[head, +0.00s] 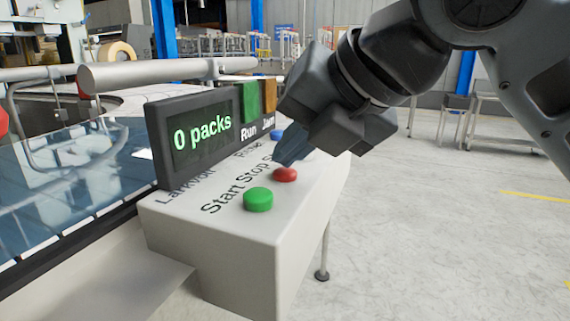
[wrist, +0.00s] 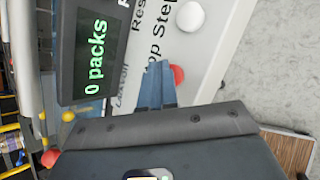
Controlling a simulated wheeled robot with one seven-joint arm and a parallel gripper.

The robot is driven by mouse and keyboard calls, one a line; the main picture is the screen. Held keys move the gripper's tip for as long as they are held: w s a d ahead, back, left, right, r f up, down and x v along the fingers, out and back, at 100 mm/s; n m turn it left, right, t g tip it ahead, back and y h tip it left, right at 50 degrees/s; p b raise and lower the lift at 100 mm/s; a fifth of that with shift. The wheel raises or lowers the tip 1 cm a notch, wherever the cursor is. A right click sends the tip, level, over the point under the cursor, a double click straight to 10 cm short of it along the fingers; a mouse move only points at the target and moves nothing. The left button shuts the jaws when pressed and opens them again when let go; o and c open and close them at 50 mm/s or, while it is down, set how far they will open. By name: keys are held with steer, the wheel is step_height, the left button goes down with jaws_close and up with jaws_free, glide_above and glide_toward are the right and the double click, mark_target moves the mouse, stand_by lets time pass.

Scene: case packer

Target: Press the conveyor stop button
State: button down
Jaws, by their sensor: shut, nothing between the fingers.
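The red stop button (head: 285,174) sits on the sloped top of the light grey control box, beside the printed word Stop. My gripper (head: 283,160) is shut and empty, its blue-grey fingers pointing down just behind and above the red button. In the wrist view my gripper's fingertips (wrist: 158,68) lie right beside the red button (wrist: 177,75), which is partly hidden by the fingers. I cannot tell whether they touch it. The green start button (head: 258,199) is nearer the front.
A blue button (head: 277,134) is farther back, and a white button (wrist: 189,15) shows near Step in the wrist view. The display (head: 202,134) reads "0 packs" and stands along the panel's left edge. The conveyor guard (head: 70,175) is left; open floor lies right.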

mark_target(292, 172)
steer(key=shift+r+p, duration=0.75)
steer(key=shift+r, duration=0.2)
step_height(292, 172, up, 5)
steer(key=p, duration=0.4)
stand_by(0.4)
